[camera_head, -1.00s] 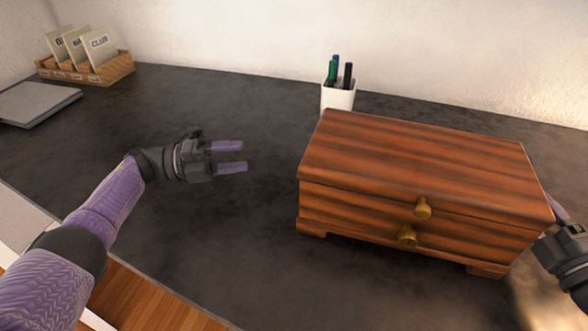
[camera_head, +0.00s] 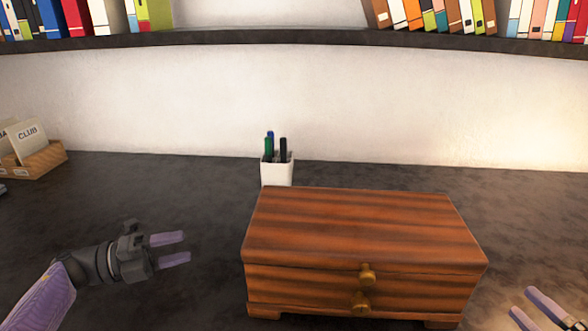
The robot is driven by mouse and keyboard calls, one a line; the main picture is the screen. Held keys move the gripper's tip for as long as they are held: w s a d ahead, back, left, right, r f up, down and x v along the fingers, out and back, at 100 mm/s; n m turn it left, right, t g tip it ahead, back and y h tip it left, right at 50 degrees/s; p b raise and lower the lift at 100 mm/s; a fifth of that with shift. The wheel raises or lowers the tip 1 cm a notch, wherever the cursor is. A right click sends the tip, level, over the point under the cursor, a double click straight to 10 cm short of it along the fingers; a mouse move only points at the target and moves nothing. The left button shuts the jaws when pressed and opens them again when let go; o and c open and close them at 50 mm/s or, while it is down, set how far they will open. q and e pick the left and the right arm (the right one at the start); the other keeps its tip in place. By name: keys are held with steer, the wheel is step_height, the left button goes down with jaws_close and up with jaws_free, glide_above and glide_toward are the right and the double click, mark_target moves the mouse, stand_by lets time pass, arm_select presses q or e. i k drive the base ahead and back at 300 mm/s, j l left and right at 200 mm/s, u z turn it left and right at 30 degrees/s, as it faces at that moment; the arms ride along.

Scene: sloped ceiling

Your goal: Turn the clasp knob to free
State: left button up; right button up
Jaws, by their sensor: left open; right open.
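A striped brown wooden box (camera_head: 360,228) stands shut on the dark tabletop, right of the middle. Its front carries two brass knobs, an upper clasp knob (camera_head: 367,275) near the lid seam and a lower knob (camera_head: 361,303) just below it. My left gripper (camera_head: 172,249) is open and empty, left of the box and apart from it, with its fingers pointing right. My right gripper (camera_head: 535,309) is open at the lower right corner, right of the box. Its purple fingertips show and the rest is cut off by the frame edge.
A white cup (camera_head: 277,172) with several pens stands behind the box's left end. A wooden card tray (camera_head: 38,160) sits at the far left. A shelf (camera_head: 290,39) with books runs along the wall above. The tabletop between the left gripper and the box is clear.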

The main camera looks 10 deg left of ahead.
mark_target(360, 304)
steer(key=k+l, duration=0.65)
steer(key=k, duration=0.25)
